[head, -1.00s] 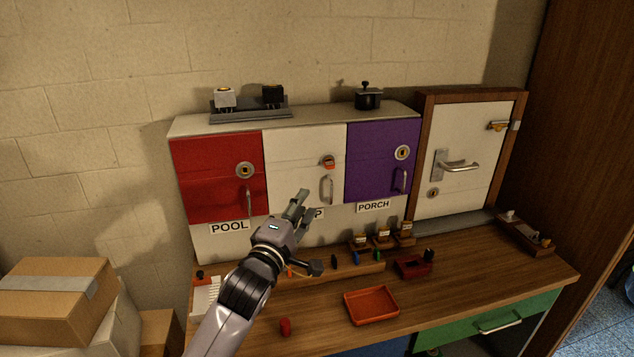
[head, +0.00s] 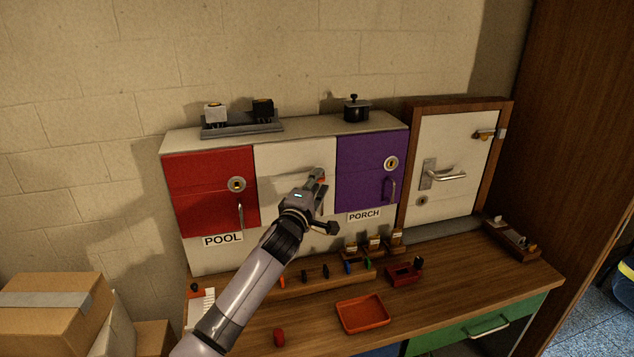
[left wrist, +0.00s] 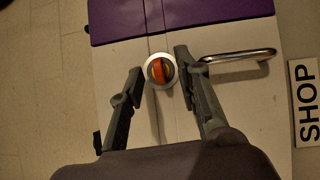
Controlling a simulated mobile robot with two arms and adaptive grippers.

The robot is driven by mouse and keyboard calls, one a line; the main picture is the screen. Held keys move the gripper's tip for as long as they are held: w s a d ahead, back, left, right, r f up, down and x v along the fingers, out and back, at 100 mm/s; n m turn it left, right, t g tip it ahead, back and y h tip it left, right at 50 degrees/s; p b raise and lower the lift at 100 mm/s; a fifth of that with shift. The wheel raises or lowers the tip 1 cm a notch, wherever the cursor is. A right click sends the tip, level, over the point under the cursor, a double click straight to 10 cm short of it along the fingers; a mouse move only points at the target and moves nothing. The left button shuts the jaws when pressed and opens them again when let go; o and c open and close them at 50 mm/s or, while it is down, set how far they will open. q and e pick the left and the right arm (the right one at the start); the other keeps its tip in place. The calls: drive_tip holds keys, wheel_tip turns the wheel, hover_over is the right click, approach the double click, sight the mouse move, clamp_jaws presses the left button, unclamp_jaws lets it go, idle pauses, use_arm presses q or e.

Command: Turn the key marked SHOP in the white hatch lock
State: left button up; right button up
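The white hatch (head: 285,165) is between the red and purple hatches; it also shows in the left wrist view (left wrist: 225,100). Its round lock (left wrist: 153,84) holds a key with an orange head (left wrist: 158,70). Any marking on the key is too small to read. My left gripper (head: 320,180) is at the white hatch and largely hides the lock in the head view. In the left wrist view its two fingers (left wrist: 160,64) are open, one on each side of the lock, with gaps visible beside the key. The SHOP label (left wrist: 306,103) is readable there. My right gripper is not in view.
The white hatch's bar handle (left wrist: 238,57) is close to one finger. The red hatch (head: 205,190) and purple hatch (head: 362,180) flank it. Below, the bench holds a rack of keys (head: 315,283), an orange tray (head: 362,314) and a dark red holder (head: 403,275).

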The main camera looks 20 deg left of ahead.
use_arm(q)
drive_tip(key=shift+w, duration=0.1)
clamp_jaws()
idle(0.4)
